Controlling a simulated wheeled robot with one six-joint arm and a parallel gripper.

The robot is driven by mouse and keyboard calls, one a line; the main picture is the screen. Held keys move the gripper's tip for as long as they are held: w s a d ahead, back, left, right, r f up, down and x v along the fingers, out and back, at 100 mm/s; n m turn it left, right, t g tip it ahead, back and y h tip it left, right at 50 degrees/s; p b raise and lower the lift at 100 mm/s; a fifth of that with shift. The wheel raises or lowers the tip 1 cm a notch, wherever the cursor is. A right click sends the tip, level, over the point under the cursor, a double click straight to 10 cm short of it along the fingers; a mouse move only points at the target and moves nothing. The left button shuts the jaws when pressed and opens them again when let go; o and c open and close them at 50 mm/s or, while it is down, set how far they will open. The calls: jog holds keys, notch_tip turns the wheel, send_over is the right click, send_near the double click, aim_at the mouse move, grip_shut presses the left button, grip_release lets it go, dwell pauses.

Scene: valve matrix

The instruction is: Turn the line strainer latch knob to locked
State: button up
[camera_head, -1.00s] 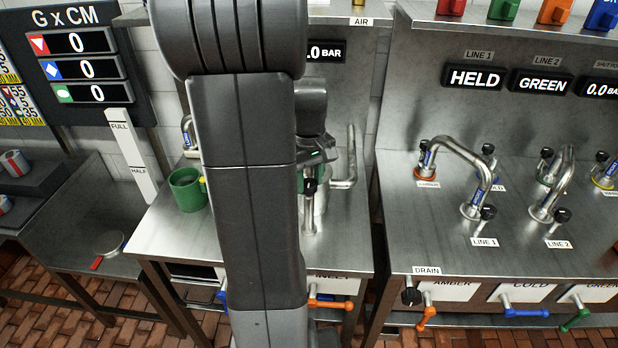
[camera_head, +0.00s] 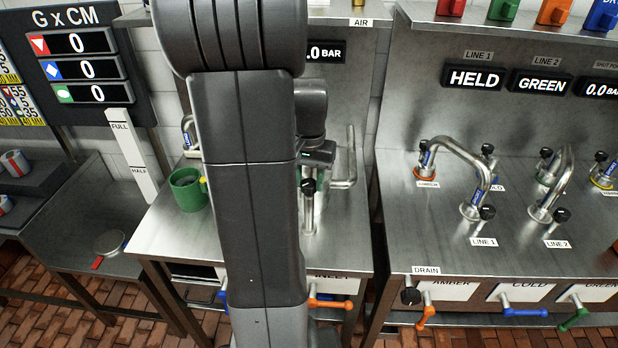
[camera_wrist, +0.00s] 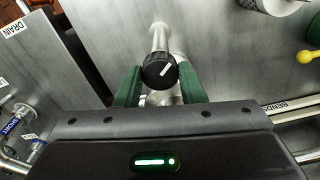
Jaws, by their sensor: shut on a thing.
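A black round knob (camera_wrist: 159,70) with a white pointer line sits on a metal stem in the wrist view. Its line slants toward the upper right. My gripper (camera_wrist: 160,78) has its two green fingers on either side of this knob and is shut on it. In the head view the black knob (camera_head: 309,186) stands on an upright metal stem on the middle bench, just below my gripper, whose fingers are mostly hidden there. No label for the knob is readable.
A green mug (camera_head: 188,191) stands on the middle bench, left of my arm. A bent metal pipe (camera_head: 345,170) rises right of the knob. The right bench (camera_head: 400,230) carries several pipes and knobs. My arm hides part of the middle bench.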

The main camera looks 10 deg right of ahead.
aim_at(309, 183)
jog(key=m, duration=0.4)
jog(key=shift+m, duration=1.9)
jog(key=o, duration=1)
notch_tip(309, 183, up, 14)
jog(key=shift+f, duration=0.1)
